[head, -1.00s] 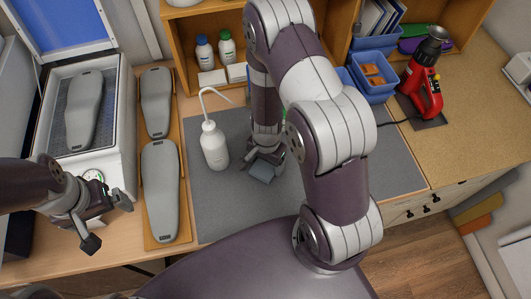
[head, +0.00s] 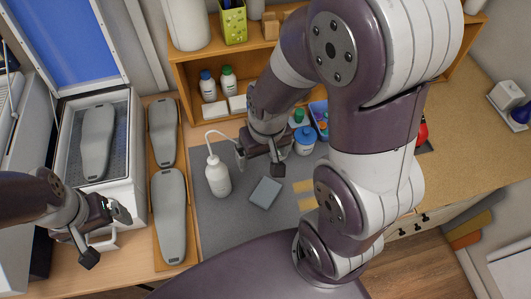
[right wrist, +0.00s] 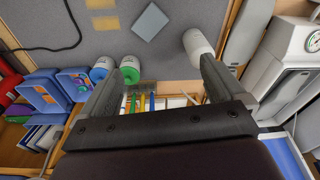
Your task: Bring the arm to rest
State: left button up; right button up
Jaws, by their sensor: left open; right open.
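My right gripper (head: 259,160) is open and empty, above the grey mat (head: 235,222), beyond a small grey-blue block (head: 265,192). The block lies flat on the mat, apart from the fingers; it also shows in the right wrist view (right wrist: 150,21). In that view my right gripper (right wrist: 158,75) has its two fingers wide apart with nothing between them. A white squeeze bottle (head: 218,177) stands upright left of the right gripper. My left gripper (head: 107,234) is open and empty at the left, near the white tray machine's front corner.
Two grey insole forms (head: 170,215) lie on a wooden board; another (head: 97,140) lies in the white machine (head: 65,140). A wooden shelf (head: 190,95) stands behind. A blue-lidded jar (head: 304,142) stands right of the right gripper. My right arm hides much of the right side.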

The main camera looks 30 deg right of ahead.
notch_tip(320, 180, down, 11)
jog(key=n+b, duration=0.1)
jog(key=b, duration=1)
jog(key=shift+s+d+r+b, duration=0.15)
jog(key=shift+s+r+b, duration=0.05)
jog(key=shift+s+b, duration=0.1)
jog(key=shift+o, duration=0.3)
